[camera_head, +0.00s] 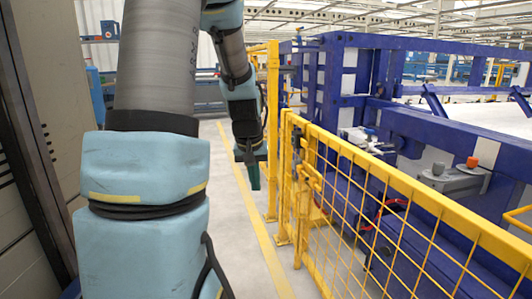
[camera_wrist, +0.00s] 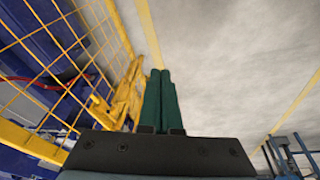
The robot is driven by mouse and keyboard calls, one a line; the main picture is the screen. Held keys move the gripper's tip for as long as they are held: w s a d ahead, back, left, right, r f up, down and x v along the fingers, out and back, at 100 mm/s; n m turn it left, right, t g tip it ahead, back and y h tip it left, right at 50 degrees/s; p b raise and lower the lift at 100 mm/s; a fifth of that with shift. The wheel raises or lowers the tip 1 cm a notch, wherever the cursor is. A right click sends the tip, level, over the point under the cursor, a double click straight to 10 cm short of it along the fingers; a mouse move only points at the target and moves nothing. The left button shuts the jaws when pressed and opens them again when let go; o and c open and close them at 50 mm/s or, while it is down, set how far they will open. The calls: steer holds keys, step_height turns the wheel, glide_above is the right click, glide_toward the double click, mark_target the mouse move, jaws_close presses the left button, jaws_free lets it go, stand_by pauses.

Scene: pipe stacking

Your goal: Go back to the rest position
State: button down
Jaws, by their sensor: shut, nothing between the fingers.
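My gripper (camera_head: 252,176) hangs at the end of my arm in the head view, pointing down over the grey floor aisle. It is just left of the yellow fence post and apart from it. In the wrist view its two green fingers (camera_wrist: 160,98) lie side by side, shut, with nothing between them. My large blue-and-grey arm links fill the left and middle of the head view and hide part of the floor behind them.
A yellow mesh fence (camera_head: 385,200) runs along the right, with a blue machine frame (camera_head: 375,42) behind it. A wall (camera_head: 40,100) stands close on the left. The floor (camera_head: 235,195) between holds a yellow line and is clear. The fence also shows in the wrist view (camera_wrist: 122,100).

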steer(key=s+a+f+g, duration=0.15)
steer(key=s+a, duration=0.25)
steer(key=s, duration=0.9)
step_height(320, 180, up, 15)
steer(key=s+p, duration=0.1)
steer(key=p, duration=1.4)
steer(key=shift+s+f+m+y, duration=0.15)
steer(key=shift+m+y, duration=0.15)
steer(key=shift+y, duration=0.1)
steer(key=shift+t, duration=0.25)
